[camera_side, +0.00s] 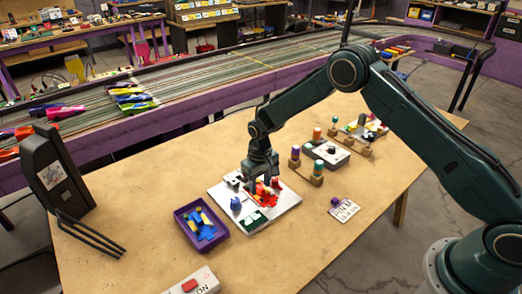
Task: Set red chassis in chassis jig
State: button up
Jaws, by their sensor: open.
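The red chassis (267,198) lies at the white plate (284,205) in the middle of the wooden table, directly below my gripper (262,184). My gripper points down with its fingers open around or just above the red chassis. The arm and fingers partly cover the chassis, so I cannot tell whether they touch it. The white plate carries black blocks, a blue piece (235,203) and a dark green label. I cannot clearly tell which part of the plate is the chassis jig.
A purple tray (182,232) with blue and yellow parts stands left of the plate. Wooden holders with coloured bottles (295,157) and a grey box (326,153) stand behind right. A white card (344,209) lies right. A box with a red button (190,285) is in front.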

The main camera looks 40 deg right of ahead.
notch_tip(320, 180, up, 12)
notch_tip(320, 180, up, 14)
jog(key=f+t, duration=0.1)
send_over(260, 187)
jog(key=s+d, duration=0.2)
jog(key=s, duration=0.5)
jog(key=s+d+r+t, duration=0.2)
jog(key=s+r, duration=0.4)
jog(key=s, duration=0.3)
jog(key=s+d+r+t, duration=0.1)
jog(key=s+d+r, duration=0.1)
jog(key=s+r, duration=0.5)
jog(key=s+f, duration=0.1)
jog(key=s, duration=0.6)
jog(key=s+d+f+t, duration=0.1)
jog(key=s+f, duration=0.1)
jog(key=s, duration=0.5)
jog(key=shift+f+t, duration=0.25)
jog(key=shift+t, duration=0.05)
jog(key=shift+o, duration=0.5)
